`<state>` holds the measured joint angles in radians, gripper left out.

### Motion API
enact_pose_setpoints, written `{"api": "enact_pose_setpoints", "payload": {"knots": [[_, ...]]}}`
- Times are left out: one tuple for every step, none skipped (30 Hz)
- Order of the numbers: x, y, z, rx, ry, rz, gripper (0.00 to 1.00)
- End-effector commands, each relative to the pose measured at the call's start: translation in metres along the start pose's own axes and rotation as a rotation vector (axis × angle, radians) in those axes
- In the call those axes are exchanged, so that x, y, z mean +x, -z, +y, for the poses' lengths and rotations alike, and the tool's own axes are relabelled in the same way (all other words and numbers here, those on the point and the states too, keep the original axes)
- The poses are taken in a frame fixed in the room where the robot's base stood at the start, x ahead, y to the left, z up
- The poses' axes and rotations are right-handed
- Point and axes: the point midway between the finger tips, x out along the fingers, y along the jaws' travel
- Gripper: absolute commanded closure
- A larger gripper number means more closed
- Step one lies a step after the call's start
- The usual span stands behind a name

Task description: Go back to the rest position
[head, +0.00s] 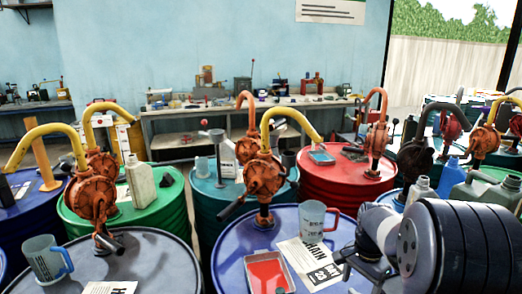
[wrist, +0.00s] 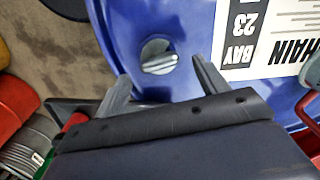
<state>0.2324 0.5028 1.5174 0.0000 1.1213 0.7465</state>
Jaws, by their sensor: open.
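My arm reaches in from the right in the head view, above the right side of a blue drum (head: 230,250). My gripper shows in the wrist view (wrist: 160,72), its two fingers spread apart with nothing between them. Beyond the fingers is the drum's blue lid (wrist: 195,20) with a round silver bung cap (wrist: 158,57). A white label (wrist: 285,40) reading "CHAIN" and "BAY 23" lies on that lid. In the head view the gripper's fingers are too hard to make out against the drum and my arm.
On the blue drum stand a clear jug with a red handle (head: 313,220), a tray of red liquid (head: 268,272) and an orange rotary pump (head: 264,175). A grey drum (head: 150,265) is at left, a red drum (head: 335,180) behind. Drums crowd closely together.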

Motion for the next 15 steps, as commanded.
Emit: {"api": "enact_pose_setpoints", "payload": {"knots": [[-0.011,0.001,-0.001,0.000,0.004,0.004,0.31],[-0.018,0.001,-0.001,0.000,0.004,0.005,0.31],[-0.025,0.001,-0.001,0.000,0.004,0.004,0.31],[-0.032,0.001,-0.001,0.000,0.004,0.005,0.31],[-0.038,0.001,-0.001,0.000,0.004,0.004,0.31],[-0.046,0.001,-0.001,0.000,0.004,0.004,0.31],[-0.052,0.001,-0.001,0.000,0.004,0.005,0.31],[-0.058,0.001,0.000,0.000,0.003,0.004,0.31],[-0.066,0.001,-0.001,0.000,0.004,0.005,0.31],[-0.072,0.001,-0.001,0.000,0.004,0.004,0.31],[-0.078,0.001,-0.001,0.000,0.004,0.004,0.31],[-0.086,0.001,-0.001,0.000,0.004,0.004,0.31],[-0.075,0.000,0.000,0.000,-0.002,-0.003,0.31],[-0.067,-0.001,0.001,0.000,-0.004,-0.005,0.31],[-0.059,-0.001,0.001,0.000,-0.004,-0.004,0.31]]}}
